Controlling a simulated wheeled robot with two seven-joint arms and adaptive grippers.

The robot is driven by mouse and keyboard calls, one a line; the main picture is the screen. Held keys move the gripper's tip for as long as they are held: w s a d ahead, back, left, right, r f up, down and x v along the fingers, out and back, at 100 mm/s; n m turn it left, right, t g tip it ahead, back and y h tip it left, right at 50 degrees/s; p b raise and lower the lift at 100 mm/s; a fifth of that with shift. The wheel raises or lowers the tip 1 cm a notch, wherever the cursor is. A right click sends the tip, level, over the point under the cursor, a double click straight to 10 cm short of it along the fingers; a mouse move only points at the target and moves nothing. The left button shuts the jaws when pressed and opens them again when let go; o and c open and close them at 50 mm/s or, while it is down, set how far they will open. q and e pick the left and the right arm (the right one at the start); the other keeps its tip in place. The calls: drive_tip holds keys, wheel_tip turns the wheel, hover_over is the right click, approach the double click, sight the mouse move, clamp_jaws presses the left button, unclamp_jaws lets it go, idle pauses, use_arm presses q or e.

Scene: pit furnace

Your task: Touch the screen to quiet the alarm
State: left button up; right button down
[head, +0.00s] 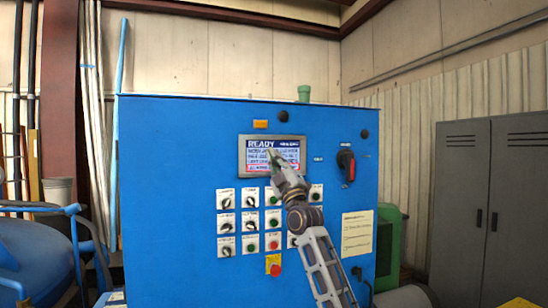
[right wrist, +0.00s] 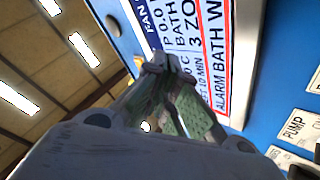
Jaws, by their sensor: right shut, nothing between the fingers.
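The screen (head: 288,146) is a grey-framed display on the blue cabinet, with "READY" in a dark band at its top. My left gripper is not in view.
Rows of black knobs and push-buttons sit below the screen, partly behind my right arm. A red emergency button (head: 275,269) is lower down. A red-handled rotary switch (head: 347,165) is to the right. Grey lockers (head: 460,200) stand far right; blue equipment (head: 35,245) is at left.

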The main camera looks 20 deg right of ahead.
drive_tip(key=shift+s, duration=0.1)
idle(0.3)
drive_tip(key=s, duration=0.5)
drive_tip(key=shift+d, duration=0.1)
idle(0.5)
drive_tip(key=shift+f, duration=0.1)
idle(0.6)
